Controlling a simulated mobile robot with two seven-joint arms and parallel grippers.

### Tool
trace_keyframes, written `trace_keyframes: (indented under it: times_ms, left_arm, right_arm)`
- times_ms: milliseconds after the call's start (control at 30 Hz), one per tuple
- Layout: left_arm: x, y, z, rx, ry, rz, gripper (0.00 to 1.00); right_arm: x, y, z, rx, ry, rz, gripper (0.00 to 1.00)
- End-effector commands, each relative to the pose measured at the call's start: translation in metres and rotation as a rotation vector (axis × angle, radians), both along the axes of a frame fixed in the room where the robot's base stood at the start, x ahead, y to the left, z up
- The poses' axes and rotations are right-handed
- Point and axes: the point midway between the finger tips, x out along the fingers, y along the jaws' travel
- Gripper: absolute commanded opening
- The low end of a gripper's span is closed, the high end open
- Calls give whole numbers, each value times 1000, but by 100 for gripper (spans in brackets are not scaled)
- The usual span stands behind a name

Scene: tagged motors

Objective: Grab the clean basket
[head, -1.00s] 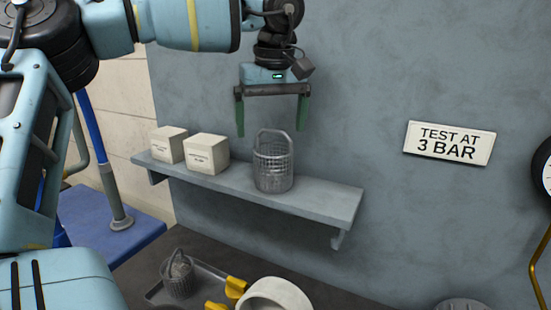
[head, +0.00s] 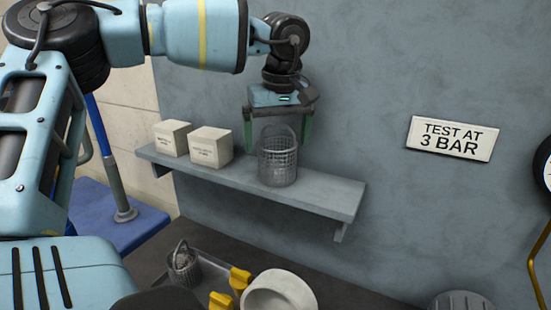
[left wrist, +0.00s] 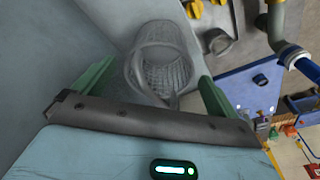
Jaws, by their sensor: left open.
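The clean basket (head: 277,164), a grey wire-mesh basket with an arched handle, stands upright on the wall shelf (head: 320,192). My left gripper (head: 278,142) is open, its green fingers pointing down on either side of the basket's handle. In the left wrist view the basket (left wrist: 162,72) shows between and beyond the two spread fingers. I cannot tell whether a finger touches it. A second basket (head: 184,266), darker and with something inside, sits in a tray on the bench below. My right gripper is not in view.
Two white boxes, one at the shelf's left end (head: 171,138) and one nearer the basket (head: 211,147), stand left of it. The shelf is bare to the right. A white ring-shaped part (head: 280,292) and yellow pieces (head: 240,279) lie on the bench below.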

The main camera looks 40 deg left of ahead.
Motion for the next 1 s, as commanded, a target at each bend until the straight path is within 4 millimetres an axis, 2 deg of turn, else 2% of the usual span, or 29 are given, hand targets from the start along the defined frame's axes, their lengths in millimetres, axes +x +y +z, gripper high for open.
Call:
trace_keyframes:
  times_ms: [200, 467, 867, 1000]
  left_arm:
    - [1, 2, -22, 0, -2, 0, 97]
    - [2, 3, -26, 0, -2, 1, 97]
    - [2, 3, -25, 0, -2, 0, 48]
    - [2, 3, -25, 0, -4, 0, 45]
  right_arm:
    - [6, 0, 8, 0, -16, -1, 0]
    - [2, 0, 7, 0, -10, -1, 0]
    - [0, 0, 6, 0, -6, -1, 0]
    - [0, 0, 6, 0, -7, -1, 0]
